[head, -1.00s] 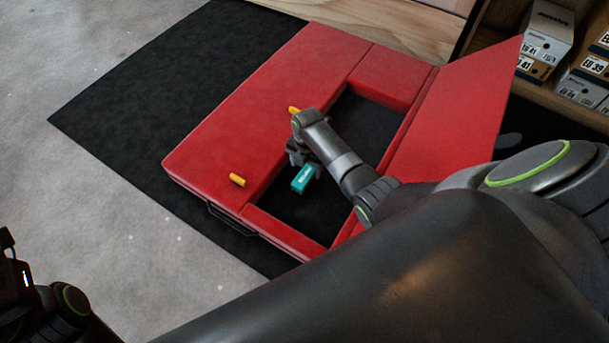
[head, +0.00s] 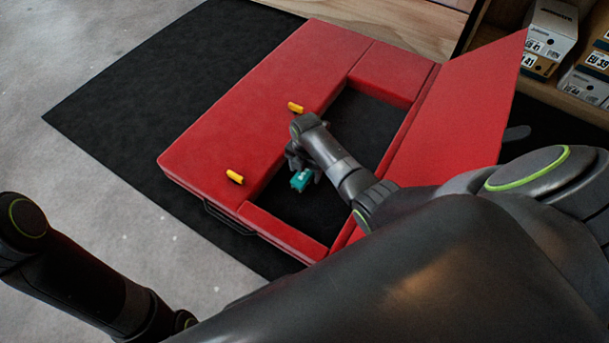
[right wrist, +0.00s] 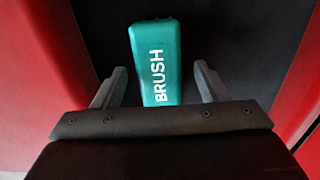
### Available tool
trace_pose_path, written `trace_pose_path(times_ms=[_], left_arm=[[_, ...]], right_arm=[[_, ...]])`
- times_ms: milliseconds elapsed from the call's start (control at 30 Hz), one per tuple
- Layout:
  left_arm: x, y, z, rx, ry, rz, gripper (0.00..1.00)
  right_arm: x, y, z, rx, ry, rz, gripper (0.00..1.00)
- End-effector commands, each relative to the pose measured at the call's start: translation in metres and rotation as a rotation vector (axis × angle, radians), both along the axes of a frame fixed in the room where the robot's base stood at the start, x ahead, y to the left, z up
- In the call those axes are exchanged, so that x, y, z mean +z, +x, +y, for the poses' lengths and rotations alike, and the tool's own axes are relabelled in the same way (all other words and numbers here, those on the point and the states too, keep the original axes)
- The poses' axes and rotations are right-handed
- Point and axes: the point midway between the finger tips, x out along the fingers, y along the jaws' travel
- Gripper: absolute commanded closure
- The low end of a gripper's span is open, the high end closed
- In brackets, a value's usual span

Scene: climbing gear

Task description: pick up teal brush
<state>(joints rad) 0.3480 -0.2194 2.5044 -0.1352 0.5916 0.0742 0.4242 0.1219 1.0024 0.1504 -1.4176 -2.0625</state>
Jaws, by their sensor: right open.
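The teal brush (head: 301,180) lies in the dark recess of the red crash pad (head: 250,112). In the right wrist view the brush (right wrist: 157,55) shows white BRUSH lettering and points away from me. My right gripper (head: 303,172) is down in the recess at the brush and partly hides it in the head view. In the right wrist view its open fingers (right wrist: 158,82) stand on either side of the brush's near end, with gaps on both sides. My left arm shows at the lower left, but its gripper is not visible.
A raised red flap (head: 455,120) borders the recess on the right. Two yellow pieces (head: 235,177) are on the pad's left part. Shoe boxes (head: 548,38) stand on a shelf at the upper right. A black mat (head: 150,90) lies under the pad.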

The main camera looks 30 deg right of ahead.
Motion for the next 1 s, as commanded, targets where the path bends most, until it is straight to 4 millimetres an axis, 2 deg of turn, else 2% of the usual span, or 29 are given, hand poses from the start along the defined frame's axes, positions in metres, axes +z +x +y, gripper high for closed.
trace_pose_path(times_ms=[367,700,800,1000], left_arm=[[0.0049,-0.0008,0.0001,-0.02,-0.019,-0.015,0.67],[0.0042,-0.0006,0.0003,-0.019,-0.018,-0.013,0.67],[0.004,-0.0005,0.0003,-0.018,-0.018,-0.012,0.67],[0.0034,-0.0003,0.0004,-0.016,-0.019,-0.009,0.67]], right_arm=[[-0.0019,0.0002,0.0001,0.0,0.0,0.0,0.33],[-0.0019,0.0001,0.0,0.0,0.0,0.0,0.77],[-0.0017,0.0003,0.0001,0.0,0.0,-0.001,0.87],[-0.0015,0.0002,0.0,0.0,0.0,-0.001,0.88]])
